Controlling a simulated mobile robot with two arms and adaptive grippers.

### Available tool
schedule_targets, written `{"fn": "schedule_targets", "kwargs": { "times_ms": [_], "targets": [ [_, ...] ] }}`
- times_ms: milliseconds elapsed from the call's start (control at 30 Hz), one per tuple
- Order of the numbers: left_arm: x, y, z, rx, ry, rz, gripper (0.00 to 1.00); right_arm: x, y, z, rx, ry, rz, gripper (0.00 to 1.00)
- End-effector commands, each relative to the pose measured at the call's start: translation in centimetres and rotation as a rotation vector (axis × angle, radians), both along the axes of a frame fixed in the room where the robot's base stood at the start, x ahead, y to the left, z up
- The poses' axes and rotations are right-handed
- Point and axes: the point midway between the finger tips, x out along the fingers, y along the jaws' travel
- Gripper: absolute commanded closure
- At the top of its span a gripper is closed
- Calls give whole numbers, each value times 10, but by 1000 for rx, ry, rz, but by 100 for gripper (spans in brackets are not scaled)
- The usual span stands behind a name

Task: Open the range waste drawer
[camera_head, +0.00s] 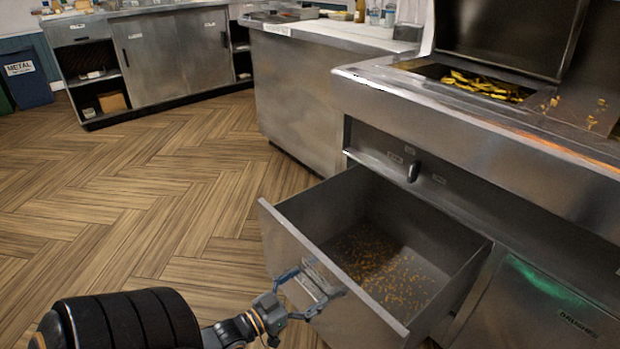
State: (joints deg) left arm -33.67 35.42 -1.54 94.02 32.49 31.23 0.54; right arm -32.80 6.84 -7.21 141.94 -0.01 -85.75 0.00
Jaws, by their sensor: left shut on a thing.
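The range waste drawer (285,240) is pulled well out from the front of the steel frying range (480,140). Its floor is scattered with orange-brown crumbs (375,265). My left gripper (312,290) is at the middle of the drawer's front panel, with its fingers shut on the drawer handle (318,283). My left arm comes in from the lower left. My right gripper does not show.
A green-lit panel (545,300) is right of the drawer. A steel counter (300,95) stands behind the drawer, and a cabinet (165,55) stands further back. A blue bin labelled METAL (27,80) is at far left. The wooden floor (150,200) left of the drawer is clear.

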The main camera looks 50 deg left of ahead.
Motion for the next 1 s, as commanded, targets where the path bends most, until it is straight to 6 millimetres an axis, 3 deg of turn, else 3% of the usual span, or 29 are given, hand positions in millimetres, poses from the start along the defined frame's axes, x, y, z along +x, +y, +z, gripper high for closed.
{"fn": "schedule_targets", "kwargs": {
  "times_ms": [200, 233, 267, 667, 833, 1000],
  "targets": [
    [-1, -1, -1, -2, 2, 0, 63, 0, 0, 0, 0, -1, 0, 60],
    [-1, -1, -1, -2, 2, 0, 4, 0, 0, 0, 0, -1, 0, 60],
    [-1, -1, -1, -2, 2, 0, 0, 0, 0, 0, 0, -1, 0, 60],
    [-3, 0, -1, -1, 2, 0, 0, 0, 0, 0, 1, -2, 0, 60],
    [-25, 1, -2, -1, 5, 0, 0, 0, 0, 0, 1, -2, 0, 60],
    [-62, 4, -2, -1, 6, 1, 0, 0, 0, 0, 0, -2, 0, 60]
  ]
}}
